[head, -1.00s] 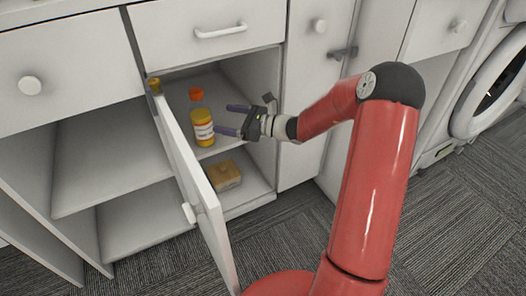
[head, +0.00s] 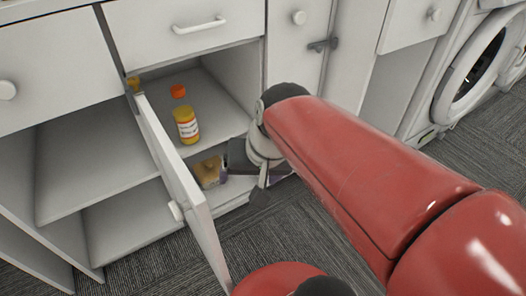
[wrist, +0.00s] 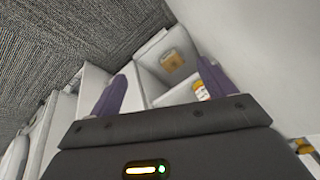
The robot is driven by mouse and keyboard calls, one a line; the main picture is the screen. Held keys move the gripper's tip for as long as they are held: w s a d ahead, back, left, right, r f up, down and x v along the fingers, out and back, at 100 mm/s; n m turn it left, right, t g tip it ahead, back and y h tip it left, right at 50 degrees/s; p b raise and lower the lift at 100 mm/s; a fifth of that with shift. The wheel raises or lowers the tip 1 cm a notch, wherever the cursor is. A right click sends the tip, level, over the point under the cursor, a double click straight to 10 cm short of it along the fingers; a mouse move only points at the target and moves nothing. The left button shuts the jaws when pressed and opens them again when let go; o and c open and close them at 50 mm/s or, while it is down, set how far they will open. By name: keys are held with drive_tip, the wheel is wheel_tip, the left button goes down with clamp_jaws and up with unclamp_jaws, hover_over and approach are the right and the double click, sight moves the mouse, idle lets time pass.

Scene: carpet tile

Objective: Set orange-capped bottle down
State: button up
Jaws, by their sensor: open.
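The orange-capped bottle (head: 178,91) stands on the cabinet's upper shelf. In the head view its orange cap shows above and behind a yellow bottle with a white label (head: 186,125), which hides most of its body. My gripper (wrist: 163,88) is open, with two purple fingers apart and nothing between them. In the head view it is to the right of and below the bottles, in front of the cabinet opening, partly hidden by my arm. In the wrist view the yellow bottle (wrist: 201,91) shows beside the right finger; I cannot make out the orange cap there.
A tan box (head: 208,171) lies on the lower shelf, and also shows in the wrist view (wrist: 172,61). The open cabinet door (head: 180,185) stands out left of my gripper. A drawer (head: 190,60) is above the opening. Carpet floor is free in front.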

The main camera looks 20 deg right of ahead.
drive_tip(key=s+d+n, duration=0.1)
drive_tip(key=s+d+r+t+h, duration=0.1)
drive_tip(key=s+d+n+h, duration=0.1)
drive_tip(key=shift+s+d+r+n+t, duration=0.3)
drive_tip(key=shift+s+d+r+t, duration=0.05)
drive_tip(key=shift+s+d+t, duration=0.05)
